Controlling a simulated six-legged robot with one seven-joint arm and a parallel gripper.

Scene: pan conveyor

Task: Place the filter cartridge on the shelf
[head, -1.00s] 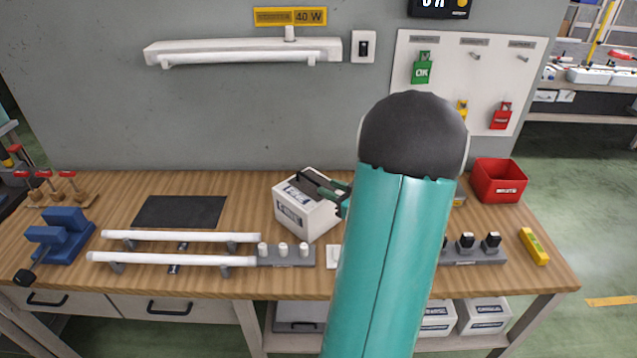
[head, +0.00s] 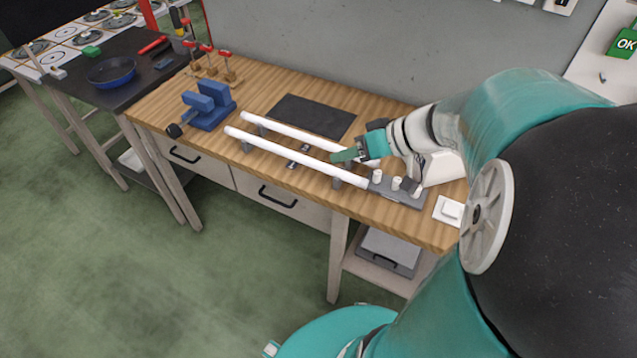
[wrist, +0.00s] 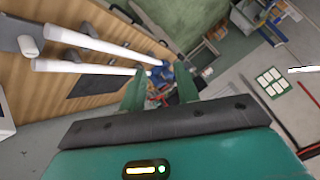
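I cannot identify a filter cartridge in these frames. My gripper (head: 345,155) is above the workbench (head: 270,182), near the white tubes, its fingers pointing left in the head view. In the wrist view my gripper (wrist: 160,88) has its two green fingers spread apart, with nothing held between them. A white box (head: 441,167) on the bench is partly hidden behind my arm. A lower shelf (head: 362,274) under the bench holds a grey case (head: 390,251).
Two white tubes (head: 290,154) lie on supports beside a dark mat (head: 311,116). A blue vise (head: 209,104) and red-topped clamps (head: 211,65) stand at the bench's left end. A dark table (head: 118,88) with a blue pan (head: 112,71) stands left. The green floor in front is clear.

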